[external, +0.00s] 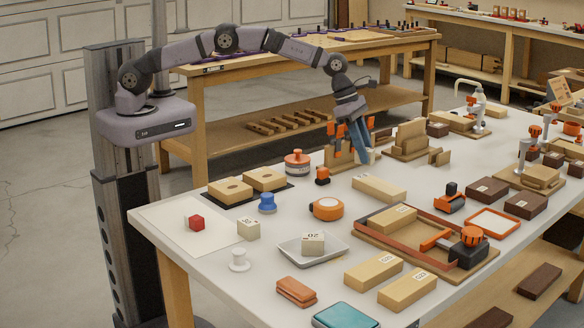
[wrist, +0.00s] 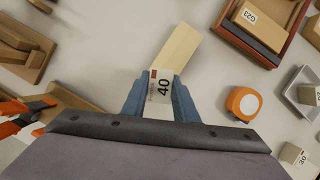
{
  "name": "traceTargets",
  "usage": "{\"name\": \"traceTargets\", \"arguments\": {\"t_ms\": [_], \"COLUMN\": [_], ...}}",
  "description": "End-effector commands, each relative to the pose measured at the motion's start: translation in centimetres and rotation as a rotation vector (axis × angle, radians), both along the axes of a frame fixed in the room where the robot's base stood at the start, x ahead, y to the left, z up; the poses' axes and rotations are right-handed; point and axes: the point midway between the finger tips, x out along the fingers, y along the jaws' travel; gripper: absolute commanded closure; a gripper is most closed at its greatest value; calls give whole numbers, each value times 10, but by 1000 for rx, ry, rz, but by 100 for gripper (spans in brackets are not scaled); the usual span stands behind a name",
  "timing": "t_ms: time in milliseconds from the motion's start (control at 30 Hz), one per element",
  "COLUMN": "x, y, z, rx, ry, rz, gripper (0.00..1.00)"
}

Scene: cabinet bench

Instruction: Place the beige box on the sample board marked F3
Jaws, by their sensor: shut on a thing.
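My gripper (external: 366,156) is at the back middle of the bench, pointing down. In the wrist view its blue fingers (wrist: 160,101) are shut on a small beige box (wrist: 161,88) marked 40. A long pale wooden board (wrist: 179,50) lies just beyond the box in the wrist view; in the external view this board (external: 379,188) is to the right of and in front of my gripper. I cannot read an F3 on it. Two similar boards with labels (external: 374,271) (external: 407,291) lie near the front edge, their marks too small to read.
A clamp frame (external: 385,246) holds a board (wrist: 251,27) marked G23. An orange round tape-like case (external: 327,208) and a grey tray (external: 292,250) with a box marked 20 (external: 313,244) stand nearer.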

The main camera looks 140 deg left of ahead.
Motion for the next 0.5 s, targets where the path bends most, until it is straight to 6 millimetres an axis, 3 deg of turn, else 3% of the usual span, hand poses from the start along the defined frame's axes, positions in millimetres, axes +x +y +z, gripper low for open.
{"name": "traceTargets", "arguments": {"t_ms": [267,500], "x": [0,0], "y": [0,-1], "z": [-7,-32], "rx": [0,-3], "ry": [0,1], "rz": [0,0], "gripper": [98,98]}}
